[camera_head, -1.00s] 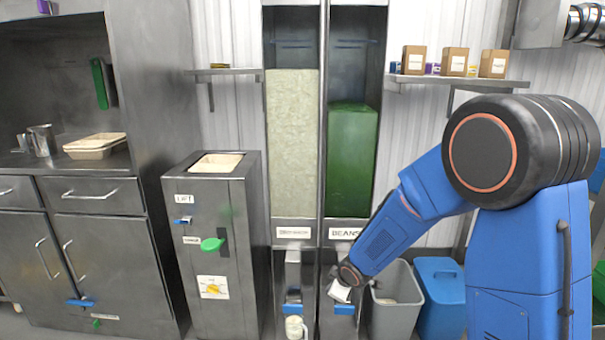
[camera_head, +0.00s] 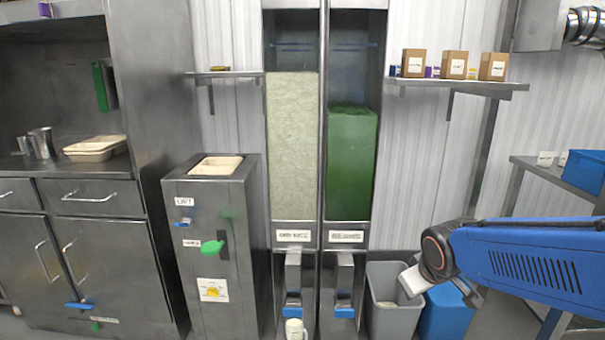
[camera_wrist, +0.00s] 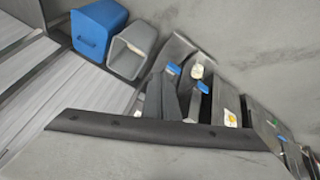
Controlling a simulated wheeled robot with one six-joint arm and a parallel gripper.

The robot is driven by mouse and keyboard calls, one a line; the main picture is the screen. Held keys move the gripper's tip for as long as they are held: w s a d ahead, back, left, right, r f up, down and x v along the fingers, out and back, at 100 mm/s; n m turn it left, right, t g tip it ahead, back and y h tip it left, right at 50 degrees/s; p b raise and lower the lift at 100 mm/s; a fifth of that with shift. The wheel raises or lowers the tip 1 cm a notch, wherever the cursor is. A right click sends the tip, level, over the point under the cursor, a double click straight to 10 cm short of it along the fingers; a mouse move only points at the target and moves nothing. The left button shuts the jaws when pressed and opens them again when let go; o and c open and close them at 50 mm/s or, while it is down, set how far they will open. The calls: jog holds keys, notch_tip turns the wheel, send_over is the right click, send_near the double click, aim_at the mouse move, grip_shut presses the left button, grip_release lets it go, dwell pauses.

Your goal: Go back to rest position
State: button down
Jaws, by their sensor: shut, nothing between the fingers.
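My gripper (camera_head: 411,281) is in the lower right of the head view, at the end of my blue arm. Its pale fingers are shut and hold nothing. It is over the right side of the grey bin (camera_head: 396,318), in front of and to the right of the dispensers. In the wrist view a dark bar crosses the lower part, and the grey bin (camera_wrist: 132,52) shows upper left of it.
The rice dispenser (camera_head: 293,150) and the green beans dispenser (camera_head: 352,160) stand at centre, with a white cup (camera_head: 295,329) below the rice spout. A blue bin (camera_head: 440,312) stands beside the grey bin. A steel lift cabinet (camera_head: 240,260) is left. A shelf (camera_head: 455,85) holds boxes.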

jog(key=s+d+r+m, duration=0.1)
jog(key=s+m, duration=0.1)
jog(key=s, duration=0.7)
jog(key=s+d+r+m+g, duration=0.1)
jog(key=s+r+m, duration=0.1)
jog(key=s, duration=0.7)
jog(key=shift+s+d+m+y, duration=0.15)
jog(key=shift+s+m+y, duration=0.05)
jog(key=shift+m+y, duration=0.1)
